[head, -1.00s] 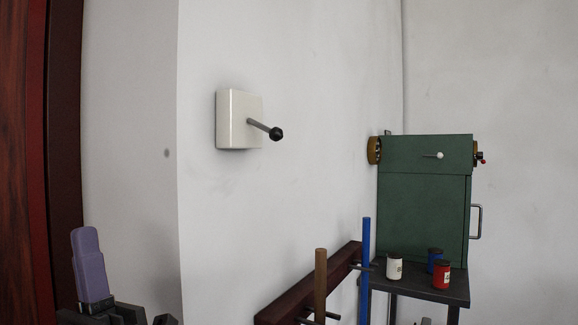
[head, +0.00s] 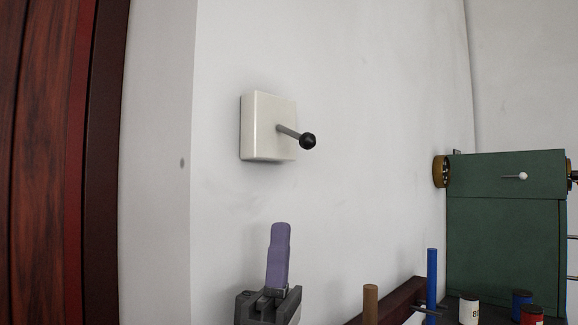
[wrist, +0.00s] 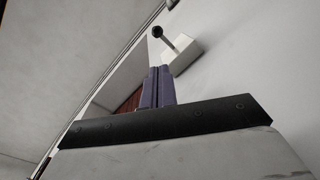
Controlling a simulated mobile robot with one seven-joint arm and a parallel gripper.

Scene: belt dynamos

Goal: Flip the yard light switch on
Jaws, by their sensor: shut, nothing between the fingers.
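The light switch is a white wall box (head: 268,127) with a grey lever ending in a black knob (head: 308,141). In the head view the lever sticks out to the right and slightly down. My gripper (head: 281,228) points up below the box, its purple fingers shut and empty, apart from the switch. The black knob (wrist: 157,31) shows just beyond the fingertips.
A dark red door frame (head: 104,160) stands at the left. At the right are a green machine (head: 505,235), several small cans such as a white one (head: 469,310), and a wall rack with a blue rod (head: 432,285) and a brown rod (head: 370,304). The wall around the switch is bare.

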